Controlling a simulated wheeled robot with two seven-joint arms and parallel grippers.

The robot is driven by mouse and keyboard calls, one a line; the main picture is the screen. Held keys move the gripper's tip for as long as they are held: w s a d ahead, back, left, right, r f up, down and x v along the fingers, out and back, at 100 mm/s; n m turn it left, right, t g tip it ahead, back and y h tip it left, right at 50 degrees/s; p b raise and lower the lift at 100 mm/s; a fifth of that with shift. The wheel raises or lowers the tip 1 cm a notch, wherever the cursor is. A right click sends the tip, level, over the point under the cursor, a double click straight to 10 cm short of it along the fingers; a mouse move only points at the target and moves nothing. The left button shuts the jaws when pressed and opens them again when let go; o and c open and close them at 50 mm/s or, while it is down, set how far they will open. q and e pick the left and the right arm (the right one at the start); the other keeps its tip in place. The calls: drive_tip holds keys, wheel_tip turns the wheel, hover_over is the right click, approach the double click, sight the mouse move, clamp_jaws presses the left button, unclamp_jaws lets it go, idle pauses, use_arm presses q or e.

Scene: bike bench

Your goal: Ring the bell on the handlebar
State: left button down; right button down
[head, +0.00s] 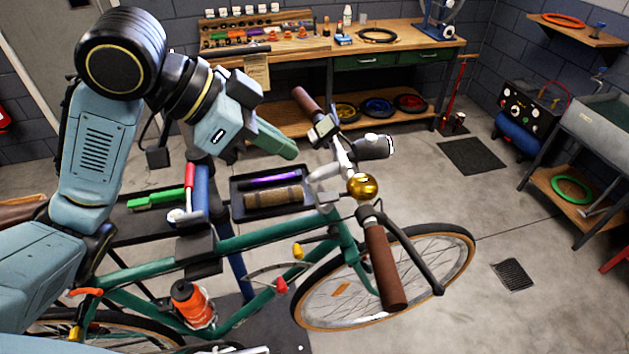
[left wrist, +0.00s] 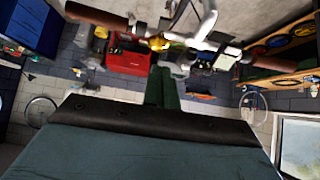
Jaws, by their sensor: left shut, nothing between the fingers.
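The bell (head: 362,186) is a shiny brass dome on the handlebar of a green bike, near the middle of the head view. It also shows in the left wrist view (left wrist: 159,43), at the top centre. The handlebar (head: 346,160) has brown grips, one at the upper left and one (head: 385,268) nearer me. My left gripper (head: 292,151) has green fingers, shut and empty, pointing right toward the handlebar. It is apart from the bell, up and to the left of it in the head view. In the left wrist view the fingers (left wrist: 165,88) point up toward the bell. My right gripper is not in view.
A white-grey lamp (head: 374,147) sits by the handlebar, behind the bell. A dark tray (head: 238,209) with a cork-coloured roll stands left of it. An orange bottle (head: 193,303) is on the frame. A wooden workbench (head: 400,47) stands at the back.

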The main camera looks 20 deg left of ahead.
sight(333, 194)
use_arm(q)
drive_tip(key=shift+w+d+f+p, duration=0.1)
drive_tip(key=shift+w+d+f, duration=0.5)
drive_tip(key=shift+f, duration=0.9)
drive_tip(key=shift+w+d+f+p, duration=0.1)
drive_tip(key=shift+w+d+f, duration=0.25)
drive_tip(key=shift+d+f, duration=0.75)
drive_tip(key=shift+w+d+f+p, duration=0.1)
drive_tip(key=shift+w+d+f, duration=0.3)
drive_tip(key=shift+f, duration=1.45)
drive_tip(key=shift+w+f, duration=0.1)
